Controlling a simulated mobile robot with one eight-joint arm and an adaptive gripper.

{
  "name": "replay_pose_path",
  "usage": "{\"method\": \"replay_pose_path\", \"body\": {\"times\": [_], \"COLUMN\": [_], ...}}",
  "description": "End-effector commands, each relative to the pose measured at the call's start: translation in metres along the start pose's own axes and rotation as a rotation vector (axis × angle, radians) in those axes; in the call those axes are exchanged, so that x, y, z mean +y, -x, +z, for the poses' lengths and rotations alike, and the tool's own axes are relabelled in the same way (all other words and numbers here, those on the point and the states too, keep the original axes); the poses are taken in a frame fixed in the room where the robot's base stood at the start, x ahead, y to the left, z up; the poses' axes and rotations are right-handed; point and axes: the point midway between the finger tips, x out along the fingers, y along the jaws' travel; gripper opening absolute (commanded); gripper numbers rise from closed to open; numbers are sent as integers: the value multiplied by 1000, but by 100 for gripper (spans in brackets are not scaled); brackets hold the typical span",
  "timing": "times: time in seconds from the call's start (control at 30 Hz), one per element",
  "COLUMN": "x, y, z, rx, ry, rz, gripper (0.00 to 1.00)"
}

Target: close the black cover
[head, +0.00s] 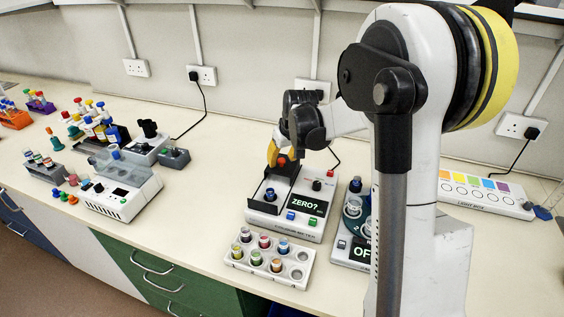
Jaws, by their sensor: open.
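The black cover (283,173) stands raised at the back of a white instrument (265,222) whose screen reads "ZERO?". A red-orange knob (282,160) shows at its top. A blue-capped vial (270,194) stands uncovered in the black well in front of it. My gripper (276,156), with yellow fingers, is open just above and behind the raised cover, close to the knob. I cannot tell whether it touches the cover. The far finger is partly hidden.
A white rack (240,258) of several capped vials stands in front of the instrument. A second device (345,250) stands close on the right, partly behind my arm. A light box (480,190) is further right. Clear bench (205,200) lies to the left.

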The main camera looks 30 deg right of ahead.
Motion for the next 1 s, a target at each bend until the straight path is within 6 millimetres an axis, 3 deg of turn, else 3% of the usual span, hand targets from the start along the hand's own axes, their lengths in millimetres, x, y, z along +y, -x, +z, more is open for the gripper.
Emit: {"method": "replay_pose_path", "body": {"times": [0.33, 0.47, 0.5, 0.83, 1.0], "x": [0, 0, 0, -2, -26], "y": [-4, -4, -4, -3, 6], "z": [0, 0, 0, 2, 23], "rx": [0, 0, 0, 0, 0], "ry": [0, 0, 0, 0, 3], "rz": [0, 0, 0, 0, -2], "gripper": [43, 3, 0, 0, 0]}}
